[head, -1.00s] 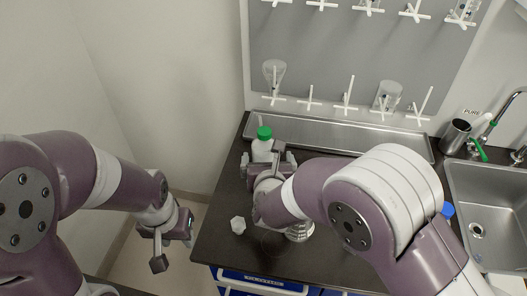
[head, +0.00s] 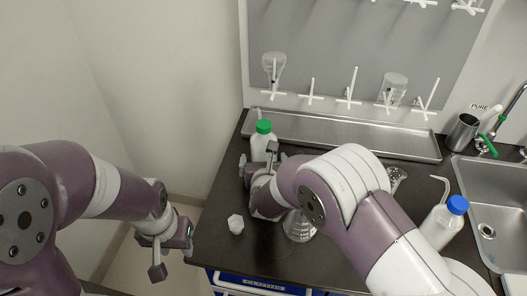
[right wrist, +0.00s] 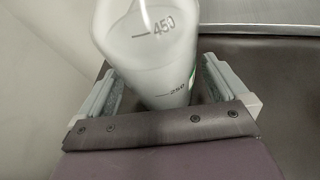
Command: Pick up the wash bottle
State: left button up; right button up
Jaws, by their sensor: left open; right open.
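A white wash bottle with a green cap (head: 263,136) stands upright at the back left of the dark counter. The right wrist view shows its pale body (right wrist: 150,55) with 450 and 250 marks, between the two fingers. A second wash bottle with a blue cap (head: 442,222) and a bent spout stands beside the sink, partly behind my right arm. My left gripper (head: 172,253) is open and empty, left of the counter.
A glass flask (head: 298,226) stands under my right forearm, and a small white piece (head: 236,224) lies near the counter's left edge. A metal tray (head: 340,136) runs along the back below a drying rack (head: 350,90). The sink (head: 490,205) is at the right.

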jog(key=shift+w+f, duration=0.1)
jog(key=shift+w, duration=0.15)
jog(key=shift+s, duration=0.1)
jog(key=c, duration=0.7)
jog(key=shift+c, duration=0.2)
